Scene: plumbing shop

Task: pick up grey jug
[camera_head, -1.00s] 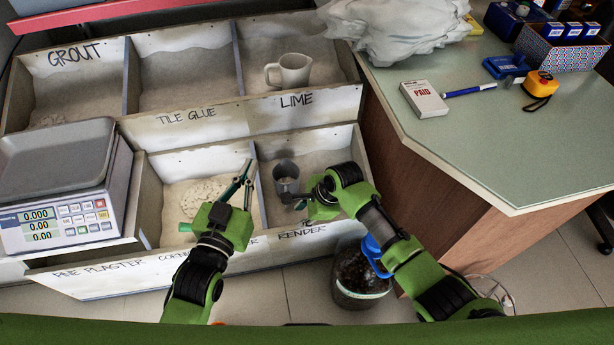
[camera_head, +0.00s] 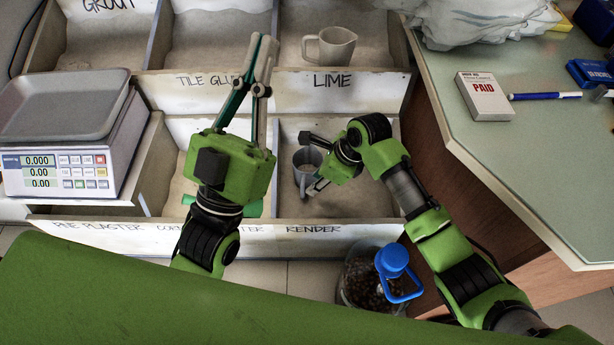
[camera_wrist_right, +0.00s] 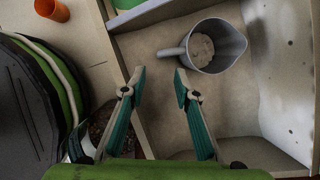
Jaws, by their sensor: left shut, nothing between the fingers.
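The grey jug (camera_head: 302,178) stands in the compartment labelled RENDER; it also shows in the right wrist view (camera_wrist_right: 229,42), with some pale material inside. My left gripper (camera_head: 263,40) is shut and empty, raised in front of the bins. A paler jug (camera_head: 334,47) stands in the LIME compartment.
Wooden bin walls (camera_head: 345,221) surround the grey jug's compartment. A scale (camera_head: 75,165) stands at the left. A clear container with a blue handle (camera_head: 393,261) stands on the floor in front. A counter (camera_head: 540,160) is at the right. An orange cup (camera_wrist_right: 52,10) shows in the right wrist view.

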